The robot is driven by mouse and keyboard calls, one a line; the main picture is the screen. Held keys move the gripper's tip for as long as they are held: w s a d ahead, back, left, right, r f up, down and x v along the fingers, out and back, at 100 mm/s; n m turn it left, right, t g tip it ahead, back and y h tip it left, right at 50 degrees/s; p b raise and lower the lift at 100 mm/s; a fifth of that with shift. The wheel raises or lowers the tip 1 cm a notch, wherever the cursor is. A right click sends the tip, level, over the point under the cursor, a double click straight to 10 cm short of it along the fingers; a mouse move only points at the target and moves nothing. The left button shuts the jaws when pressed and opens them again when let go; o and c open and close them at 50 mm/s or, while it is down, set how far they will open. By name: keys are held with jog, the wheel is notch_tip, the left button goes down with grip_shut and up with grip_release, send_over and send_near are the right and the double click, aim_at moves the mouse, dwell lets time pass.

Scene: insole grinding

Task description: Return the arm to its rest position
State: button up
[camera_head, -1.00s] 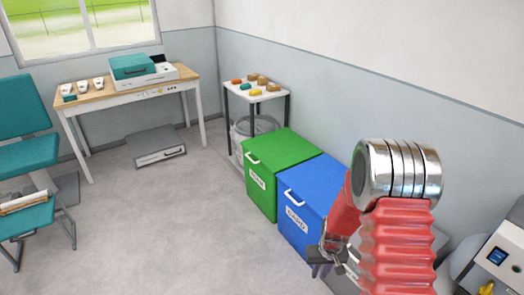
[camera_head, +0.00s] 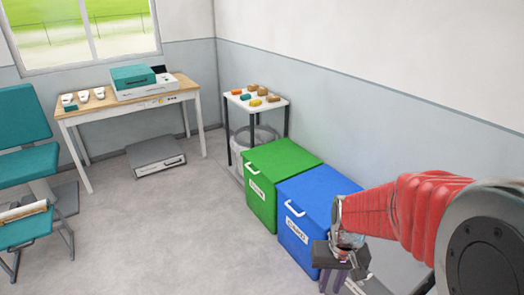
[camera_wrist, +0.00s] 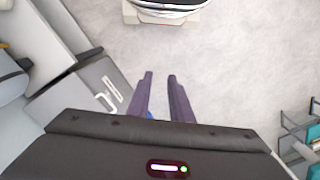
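My gripper (camera_head: 338,264) is at the end of my red arm, in front of the blue bin (camera_head: 303,214) in the head view. In the wrist view my gripper (camera_wrist: 160,76) shows two dark fingers with a gap between them. It is open, and only pale floor shows between the tips. A small blue patch shows by the base of the fingers and cannot be made out further.
A green bin (camera_head: 278,168) stands next to the blue one along the wall. Behind are a small cart (camera_head: 262,103) with coloured pieces and a wooden table (camera_head: 130,104). A teal chair (camera_head: 25,150) stands at left. The middle floor (camera_head: 165,220) is clear.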

jog(key=s+a+r+t, duration=0.1)
jog(key=s+r, duration=0.3)
jog(key=r, duration=0.5)
jog(key=s+a+r+t, duration=0.1)
jog(key=s+r+t, duration=0.3)
jog(key=r, duration=0.5)
jog(key=shift+s+r+n+t, duration=0.15)
jog(key=shift+s+n+t, duration=0.2)
jog(key=shift+s, duration=0.45)
